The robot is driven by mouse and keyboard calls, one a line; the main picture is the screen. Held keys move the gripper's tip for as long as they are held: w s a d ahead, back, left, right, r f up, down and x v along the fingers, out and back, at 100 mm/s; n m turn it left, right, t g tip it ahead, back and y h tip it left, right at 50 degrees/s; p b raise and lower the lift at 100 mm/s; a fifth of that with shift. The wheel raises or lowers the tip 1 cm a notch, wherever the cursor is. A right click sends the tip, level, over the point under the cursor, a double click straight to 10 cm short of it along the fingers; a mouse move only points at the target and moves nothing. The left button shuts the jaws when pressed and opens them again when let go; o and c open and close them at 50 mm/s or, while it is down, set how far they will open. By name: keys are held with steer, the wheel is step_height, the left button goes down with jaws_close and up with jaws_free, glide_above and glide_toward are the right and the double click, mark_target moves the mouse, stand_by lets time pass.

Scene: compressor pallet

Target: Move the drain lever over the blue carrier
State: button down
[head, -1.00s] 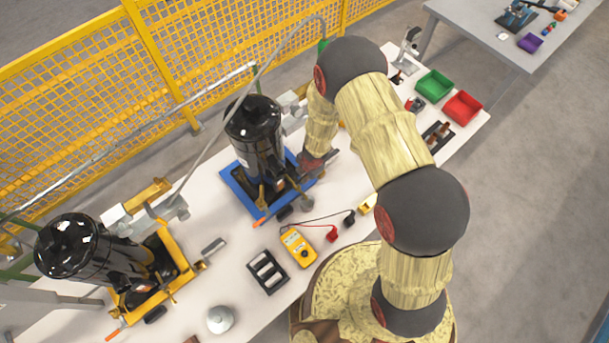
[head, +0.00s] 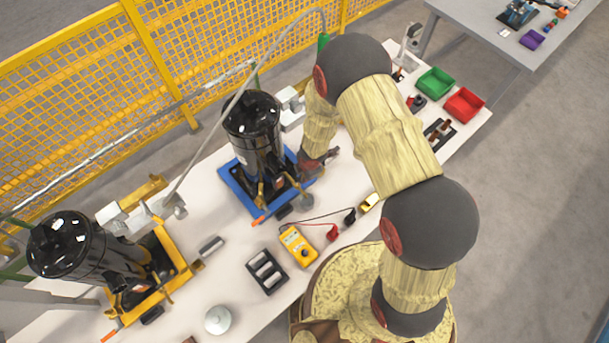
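The blue carrier (head: 235,192) stands on the white table and bears an upright black compressor (head: 254,122). A short orange-tipped piece (head: 259,220) sticks out at its front corner. A grey round-ended part (head: 306,201) shows at its right front. I cannot tell for sure which of these is the drain lever. My gripper (head: 331,155) is just right of the blue carrier, low beside the compressor. Its fingers are small and partly hidden by my wrist, so I cannot tell whether they are open or touch anything.
A yellow carrier (head: 184,263) with another black compressor (head: 72,246) stands at left. A yellow multimeter (head: 297,245) with leads and a black tray (head: 267,272) lie in front. Green (head: 435,83) and red (head: 463,104) bins stand at right. A yellow mesh fence (head: 70,90) runs behind.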

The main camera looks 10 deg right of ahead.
steer(key=shift+s+m+h+b, duration=0.15)
steer(key=shift+s+m+b, duration=0.1)
steer(key=shift+m+b, duration=0.55)
steer(key=shift+s+m+h+b, duration=0.25)
steer(key=shift+m+b, duration=0.45)
steer(key=shift+m, duration=0.25)
steer(key=shift+s+m+h+b, duration=0.1)
steer(key=shift+s+m+b, duration=0.15)
steer(key=shift+m+b, duration=0.55)
steer(key=c, duration=1.9)
jaws_free()
steer(key=shift+s, duration=0.1)
step_height(320, 180, up, 12)
steer(key=s, duration=0.2)
steer(key=shift+s+a, duration=0.15)
steer(key=shift+f, duration=0.1)
